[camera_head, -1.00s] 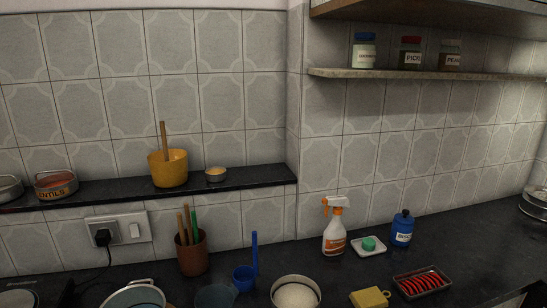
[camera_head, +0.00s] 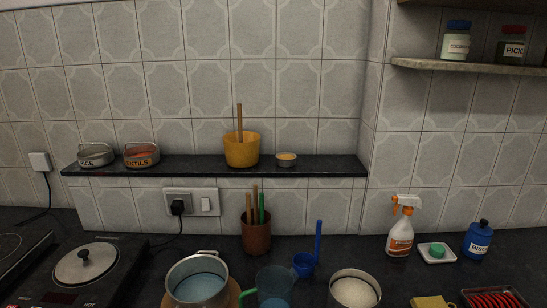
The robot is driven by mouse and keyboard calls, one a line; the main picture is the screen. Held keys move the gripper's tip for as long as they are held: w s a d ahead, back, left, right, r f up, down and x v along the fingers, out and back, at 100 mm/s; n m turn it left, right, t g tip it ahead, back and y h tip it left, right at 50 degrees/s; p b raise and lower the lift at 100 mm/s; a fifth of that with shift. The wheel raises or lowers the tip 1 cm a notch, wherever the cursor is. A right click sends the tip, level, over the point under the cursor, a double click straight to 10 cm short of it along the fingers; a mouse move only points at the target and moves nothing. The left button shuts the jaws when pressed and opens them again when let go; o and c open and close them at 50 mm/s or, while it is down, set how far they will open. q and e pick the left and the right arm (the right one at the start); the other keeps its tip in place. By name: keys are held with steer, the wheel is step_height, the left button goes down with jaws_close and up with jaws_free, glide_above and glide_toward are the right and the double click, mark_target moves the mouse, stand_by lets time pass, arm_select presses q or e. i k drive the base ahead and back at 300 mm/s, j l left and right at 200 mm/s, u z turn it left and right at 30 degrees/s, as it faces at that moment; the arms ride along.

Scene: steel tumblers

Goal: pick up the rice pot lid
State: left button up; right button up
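A round steel lid (camera_head: 88,263) with a black knob lies at the lower left on the black cooktop. Whether a pot is under it, I cannot tell; it looks flat and low. A steel pot (camera_head: 197,287) with whitish-blue contents stands uncovered at the bottom, on a brown round mat. A small steel container marked RICE (camera_head: 95,155) stands at the left end of the black shelf, beside a similar one marked LENTILS (camera_head: 141,156). Neither of my grippers is in view.
A clear jug (camera_head: 273,287), a steel bowl of white grains (camera_head: 354,290) and a blue ladle (camera_head: 305,262) stand to the right of the pot. A brown utensil cup (camera_head: 256,235) is behind. A spray bottle (camera_head: 400,232) stands further right. A cord hangs from the wall socket.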

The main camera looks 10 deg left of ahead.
mark_target(84, 263)
steer(key=u, duration=1.75)
